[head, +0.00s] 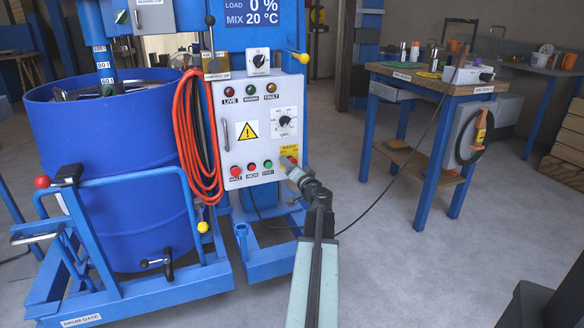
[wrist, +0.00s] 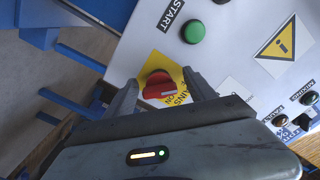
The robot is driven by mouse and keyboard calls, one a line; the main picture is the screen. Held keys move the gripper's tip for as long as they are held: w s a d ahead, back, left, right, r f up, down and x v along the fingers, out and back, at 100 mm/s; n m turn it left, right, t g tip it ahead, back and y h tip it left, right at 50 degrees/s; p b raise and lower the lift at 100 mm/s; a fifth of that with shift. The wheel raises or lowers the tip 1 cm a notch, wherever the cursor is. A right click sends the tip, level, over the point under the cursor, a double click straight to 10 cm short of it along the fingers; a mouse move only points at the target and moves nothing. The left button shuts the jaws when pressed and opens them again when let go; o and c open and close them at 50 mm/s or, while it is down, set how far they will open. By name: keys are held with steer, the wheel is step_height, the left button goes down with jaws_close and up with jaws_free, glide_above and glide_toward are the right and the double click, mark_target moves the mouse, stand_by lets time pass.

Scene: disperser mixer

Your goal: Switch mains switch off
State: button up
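The mains switch is a red rotary knob with a white mark on a yellow plate; it shows in the wrist view (wrist: 159,86), with partly covered lettering that seems to read "MAINS ON". In the head view the yellow plate (head: 288,150) is at the lower right of the grey control panel (head: 250,112), and my gripper partly hides the knob. My gripper (wrist: 161,84) is open, with one finger either side of the knob and visible gaps between. In the head view my gripper (head: 296,173) is close to the panel; contact with the knob cannot be told.
A green start button (wrist: 194,32) is near the knob. Orange hose (head: 197,140) hangs left of the panel, beside a blue drum (head: 115,170). A yellow-knobbed lever (head: 303,58) sticks out above. A workbench (head: 440,85) stands right, with clear floor (head: 430,270) in front.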

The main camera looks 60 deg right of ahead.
steer(key=shift+s, duration=0.2)
steer(key=v, duration=0.7)
steer(key=shift+a, duration=0.25)
steer(key=shift+s, duration=0.1)
